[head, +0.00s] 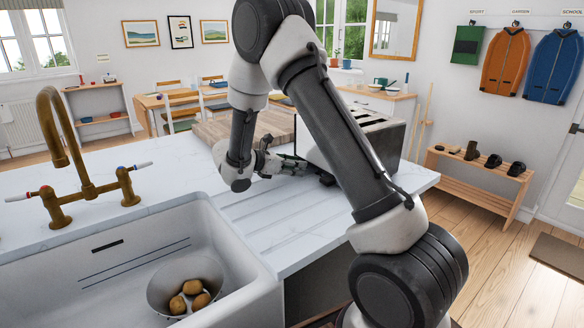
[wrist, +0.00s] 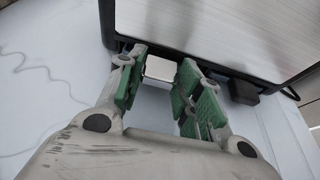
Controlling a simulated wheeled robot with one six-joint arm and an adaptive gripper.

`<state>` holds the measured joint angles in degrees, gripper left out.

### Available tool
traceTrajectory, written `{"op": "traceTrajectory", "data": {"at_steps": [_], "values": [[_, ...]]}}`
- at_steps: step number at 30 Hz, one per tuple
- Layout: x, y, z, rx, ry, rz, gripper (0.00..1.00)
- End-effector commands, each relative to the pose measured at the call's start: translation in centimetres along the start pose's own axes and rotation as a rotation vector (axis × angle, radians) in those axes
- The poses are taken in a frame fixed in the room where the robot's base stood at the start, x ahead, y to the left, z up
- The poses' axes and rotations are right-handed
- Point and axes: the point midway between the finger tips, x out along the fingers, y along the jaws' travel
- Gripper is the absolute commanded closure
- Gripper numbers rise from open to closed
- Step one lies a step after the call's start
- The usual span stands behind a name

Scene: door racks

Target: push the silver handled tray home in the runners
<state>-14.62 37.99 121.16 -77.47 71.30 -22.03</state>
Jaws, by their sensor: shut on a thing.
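The silver tray (wrist: 159,68) shows in the wrist view as a small bright tab sticking out from the dark bottom edge of a brushed-metal toaster (wrist: 215,30). My gripper (wrist: 160,72) has its green-padded fingers on either side of this tab and is shut on it. The rest of the tray and the runners are hidden under the toaster. In the head view my gripper (head: 292,168) is low over the white worktop at the near left side of the toaster (head: 382,130). My arm covers part of the toaster there, and the tray cannot be made out.
A black block (wrist: 243,91) with a cord sits at the toaster's base, right of my fingers. A wooden board (head: 245,127) lies behind my gripper. The sink (head: 235,262) with a bowl of potatoes (head: 190,290) is at the near left. The ribbed drainer between is clear.

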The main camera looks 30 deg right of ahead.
Motion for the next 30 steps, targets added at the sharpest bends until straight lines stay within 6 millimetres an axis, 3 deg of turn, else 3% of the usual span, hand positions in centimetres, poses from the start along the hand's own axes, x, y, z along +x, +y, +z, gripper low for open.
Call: {"op": "traceTrajectory", "data": {"at_steps": [17, 18, 21, 30], "values": [[1.2, 0.0, 0.5, 0.000, 0.000, 0.000, 0.95], [1.2, 0.0, 0.5, 0.000, 0.000, 0.000, 0.61], [1.2, 0.0, 0.5, 0.000, 0.000, 0.000, 0.43], [1.1, 0.0, 0.4, 0.000, 0.001, 0.000, 0.40]]}}
